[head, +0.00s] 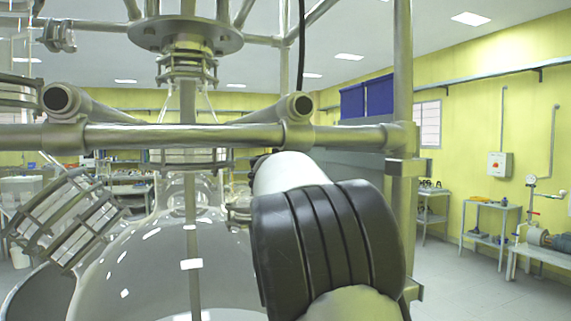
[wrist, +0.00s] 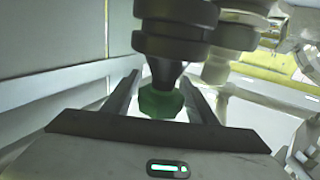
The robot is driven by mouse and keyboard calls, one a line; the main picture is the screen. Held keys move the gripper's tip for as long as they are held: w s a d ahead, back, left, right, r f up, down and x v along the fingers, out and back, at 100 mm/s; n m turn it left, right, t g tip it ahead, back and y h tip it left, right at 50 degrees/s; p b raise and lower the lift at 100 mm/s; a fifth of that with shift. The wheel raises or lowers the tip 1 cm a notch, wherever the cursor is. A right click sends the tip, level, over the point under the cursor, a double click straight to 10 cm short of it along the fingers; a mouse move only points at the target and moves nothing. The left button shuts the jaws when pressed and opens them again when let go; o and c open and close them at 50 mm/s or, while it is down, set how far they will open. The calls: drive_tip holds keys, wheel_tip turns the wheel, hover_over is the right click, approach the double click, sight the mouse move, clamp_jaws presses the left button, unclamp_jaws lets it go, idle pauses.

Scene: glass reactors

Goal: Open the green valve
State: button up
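The green valve (wrist: 160,103) is a small green knob under a dark stem and a stack of dark, rounded flanges (wrist: 172,35) in the wrist view. My gripper (wrist: 160,78) has its two fingers apart, one on each side of the green knob. The fingers do not look closed on it; narrow gaps seem to show, but contact on either side is hard to tell. In the head view my arm covers the area ahead, and neither the gripper nor the green valve can be seen.
In the head view a large glass reactor vessel (head: 150,265) stands in front, within a metal pipe frame (head: 190,137). A vertical post (head: 403,80) stands right of my arm. Open floor (head: 480,295) lies to the right. A pale panel (wrist: 40,90) is at left in the wrist view.

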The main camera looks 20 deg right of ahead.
drive_tip(key=c, duration=0.8)
drive_tip(key=shift+y, duration=0.3)
drive_tip(key=a+n+y+b, duration=0.1)
drive_tip(key=n+y+b, duration=0.1)
drive_tip(key=y, duration=0.3)
drive_tip(key=a+n+y+b, duration=0.1)
drive_tip(key=n+y+b, duration=0.2)
drive_tip(key=n+y, duration=0.2)
drive_tip(key=a+n+y+b, duration=0.1)
drive_tip(key=n+y+b, duration=0.1)
drive_tip(key=n+y, duration=0.2)
drive_tip(key=shift+a+y+b, duration=0.35)
drive_tip(key=shift+y+b, duration=0.05)
drive_tip(key=shift+y, duration=0.6)
